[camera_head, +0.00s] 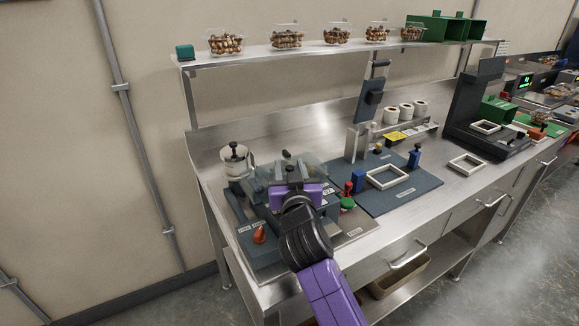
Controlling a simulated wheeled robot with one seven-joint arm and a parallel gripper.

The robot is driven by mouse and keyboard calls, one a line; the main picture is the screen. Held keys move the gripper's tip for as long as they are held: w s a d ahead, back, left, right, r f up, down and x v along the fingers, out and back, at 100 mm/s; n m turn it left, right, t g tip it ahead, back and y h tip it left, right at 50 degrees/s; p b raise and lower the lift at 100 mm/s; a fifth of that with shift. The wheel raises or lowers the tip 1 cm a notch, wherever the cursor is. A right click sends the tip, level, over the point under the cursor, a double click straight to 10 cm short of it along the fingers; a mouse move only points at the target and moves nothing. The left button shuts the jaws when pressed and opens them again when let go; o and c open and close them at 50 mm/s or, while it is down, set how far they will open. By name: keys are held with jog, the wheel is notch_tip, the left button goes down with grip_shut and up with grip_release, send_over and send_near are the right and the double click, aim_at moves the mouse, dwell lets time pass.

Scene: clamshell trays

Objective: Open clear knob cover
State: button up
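My gripper (292,178), at the end of my purple arm, is over the dark machine at the left end of the steel bench. Its body hides most of that machine's top. A clear, see-through cover (316,170) shows just beyond and to the right of the gripper. I cannot tell whether the gripper touches the cover, or whether the cover is shut or partly raised. The knob under it cannot be made out. The fingertips are too small and hidden to show whether they are open or shut.
A grey pot (236,160) with a black knob and an orange-red knob (259,233) are left of my gripper. A red-and-green control (348,196) and a white frame (386,177) are to its right. Filled clear trays (287,39) line the shelf above.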

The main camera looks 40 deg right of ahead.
jog(key=shift+c, duration=0.4)
grip_shut()
dwell(1.1)
